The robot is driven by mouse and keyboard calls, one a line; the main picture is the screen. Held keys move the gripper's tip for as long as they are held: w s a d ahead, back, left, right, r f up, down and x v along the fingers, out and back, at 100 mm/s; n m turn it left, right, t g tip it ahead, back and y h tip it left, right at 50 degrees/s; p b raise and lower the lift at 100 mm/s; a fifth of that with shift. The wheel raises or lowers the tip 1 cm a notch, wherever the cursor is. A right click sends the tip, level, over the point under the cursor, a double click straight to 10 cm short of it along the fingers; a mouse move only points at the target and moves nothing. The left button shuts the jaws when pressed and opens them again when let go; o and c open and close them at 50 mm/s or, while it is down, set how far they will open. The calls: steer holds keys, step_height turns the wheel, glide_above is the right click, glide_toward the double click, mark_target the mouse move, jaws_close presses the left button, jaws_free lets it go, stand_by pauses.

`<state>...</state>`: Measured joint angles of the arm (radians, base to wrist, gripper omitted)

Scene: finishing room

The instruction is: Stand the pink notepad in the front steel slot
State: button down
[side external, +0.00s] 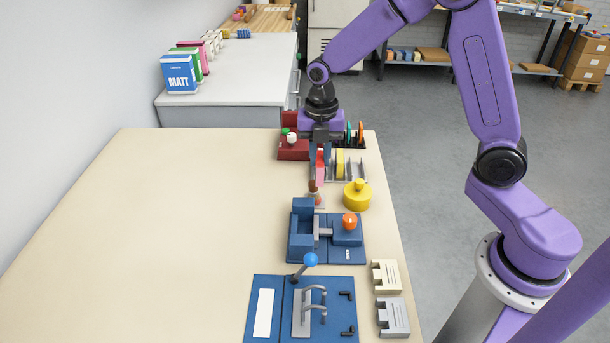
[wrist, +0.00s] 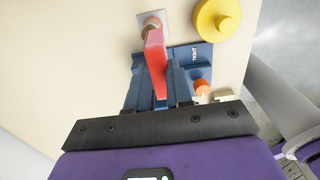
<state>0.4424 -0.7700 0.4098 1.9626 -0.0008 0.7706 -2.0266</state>
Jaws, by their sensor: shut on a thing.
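The pink notepad (side external: 320,172) is held upright on edge in my gripper (side external: 320,158), which points down over the right side of the table. In the wrist view the notepad (wrist: 156,62) is a narrow pink-red slab between the blue fingers, and my gripper (wrist: 158,90) is shut on it. The steel slots (side external: 361,170) are just right of the notepad in the side view. A yellow upright piece (side external: 340,163) stands among them. The notepad is left of the slots, apart from the yellow piece. Its clearance above the table is hard to tell.
A small knob on a plate (side external: 317,199) and a yellow round weight (side external: 357,195) are close in front. A blue fixture with an orange knob (side external: 349,221) is nearer. The table's left side (side external: 160,240) is clear.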

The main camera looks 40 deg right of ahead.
steer(key=w+d+f, duration=0.2)
steer(key=d, duration=1.5)
steer(key=shift+s+d+f, duration=0.1)
steer(key=shift+f, duration=1.35)
steer(key=shift+d+f, duration=0.1)
steer(key=shift+f, duration=1.35)
steer(key=shift+f, duration=0.6)
steer(key=c, duration=1.3)
jaws_free()
step_height(320, 180, up, 11)
